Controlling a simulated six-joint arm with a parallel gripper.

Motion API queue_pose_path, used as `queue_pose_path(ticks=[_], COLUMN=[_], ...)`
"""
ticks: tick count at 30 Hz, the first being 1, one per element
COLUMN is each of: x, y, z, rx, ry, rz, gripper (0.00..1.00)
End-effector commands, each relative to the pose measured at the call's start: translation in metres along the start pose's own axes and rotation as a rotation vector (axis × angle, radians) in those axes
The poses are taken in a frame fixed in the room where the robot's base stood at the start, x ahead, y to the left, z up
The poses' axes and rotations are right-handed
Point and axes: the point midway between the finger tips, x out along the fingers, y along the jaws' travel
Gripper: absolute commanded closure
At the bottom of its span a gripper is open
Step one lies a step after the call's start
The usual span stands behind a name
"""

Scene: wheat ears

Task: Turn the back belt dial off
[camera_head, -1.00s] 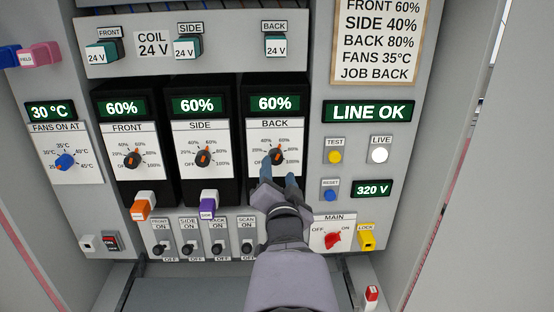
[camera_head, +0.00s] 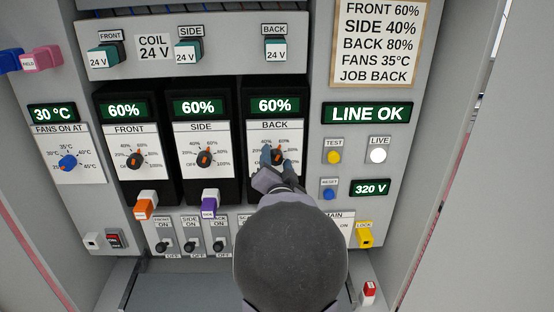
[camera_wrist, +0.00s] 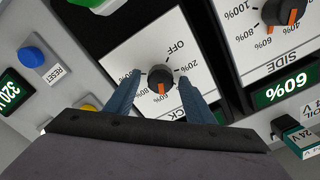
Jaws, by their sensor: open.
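The back belt dial (camera_head: 278,157) is a dark knob with an orange pointer on a white plate marked BACK, under a green display (camera_head: 275,105) reading 60%. Its pointer is at about the 60% mark. In the wrist view the dial (camera_wrist: 160,79) sits between the two blue-grey fingers of my gripper (camera_wrist: 159,84), with OFF printed on the plate beyond it. My gripper (camera_head: 277,158) is open, one finger on each side of the dial, with gaps showing between fingers and knob.
The side dial (camera_head: 204,159) and front dial (camera_head: 134,160) stand to the left, both displays at 60%. Toggle switches (camera_head: 190,247) line the panel below. Test button (camera_head: 334,157), blue reset button (camera_head: 330,194) and yellow lock (camera_head: 365,236) are to the right. My arm covers the main switch.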

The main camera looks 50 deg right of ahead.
Motion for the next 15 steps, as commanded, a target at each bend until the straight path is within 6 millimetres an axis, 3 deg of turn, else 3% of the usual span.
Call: queue_pose_path(ticks=[5,10,15], x=[0.0,-0.0001,-0.0002], y=[-0.0001,-0.0001,-0.0001], z=[0.0,-0.0001,-0.0001], rx=[0.0,0.0,-0.002], ry=[0.0,0.0,0.001], rz=[0.0,0.0,0.0], gripper=[0.51,0.92,0.92])
